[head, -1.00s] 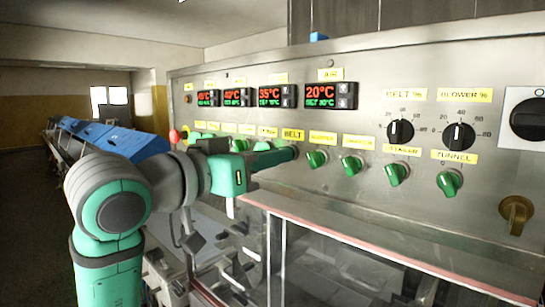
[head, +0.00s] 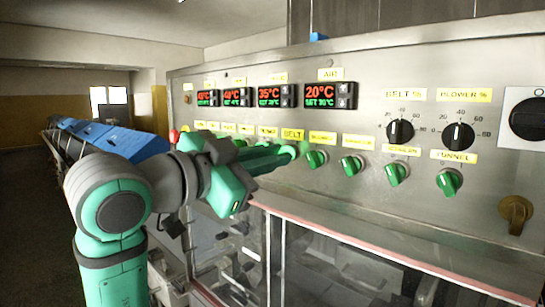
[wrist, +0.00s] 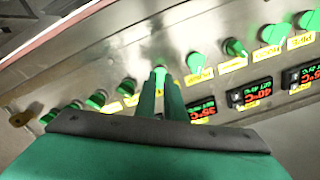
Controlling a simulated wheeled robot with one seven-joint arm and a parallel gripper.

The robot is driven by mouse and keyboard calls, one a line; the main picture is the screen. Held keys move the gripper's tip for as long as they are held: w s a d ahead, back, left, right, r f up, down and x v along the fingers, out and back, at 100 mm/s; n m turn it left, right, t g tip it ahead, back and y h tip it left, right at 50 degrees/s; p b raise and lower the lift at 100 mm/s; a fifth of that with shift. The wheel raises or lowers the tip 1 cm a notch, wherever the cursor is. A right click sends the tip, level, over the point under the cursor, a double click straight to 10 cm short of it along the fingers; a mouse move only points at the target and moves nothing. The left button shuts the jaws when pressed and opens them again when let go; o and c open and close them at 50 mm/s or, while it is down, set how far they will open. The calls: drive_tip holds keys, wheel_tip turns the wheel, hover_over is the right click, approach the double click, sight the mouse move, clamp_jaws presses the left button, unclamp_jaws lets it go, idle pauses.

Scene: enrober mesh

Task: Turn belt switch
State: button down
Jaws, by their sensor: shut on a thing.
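The yellow BELT label (head: 292,134) is on the steel control panel, above the belt switch (head: 293,150), a green knob mostly hidden by my fingers. My gripper (head: 282,154) reaches from the left and is shut on this knob, with its body rolled at a tilt. In the wrist view, my two green fingers (wrist: 164,82) close together at the panel around the belt switch (wrist: 159,66). Only a little of the knob shows there, so its exact angle cannot be told.
Similar green switches, such as the nearest one to the right (head: 316,159), stand close on both sides. Red-and-green displays (head: 331,96) sit above. Black dials (head: 400,132) and a brass handle (head: 516,210) are farther right. A clear guard with a pink-edged rail (head: 340,241) lies below.

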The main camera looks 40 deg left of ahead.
idle(0.4)
drive_tip(key=c, duration=1.8)
unclamp_jaws()
drive_tip(key=shift+c, duration=0.2)
drive_tip(key=s, duration=1)
drive_tip(key=shift+s+a, duration=0.4)
drive_tip(key=shift+w, duration=0.1)
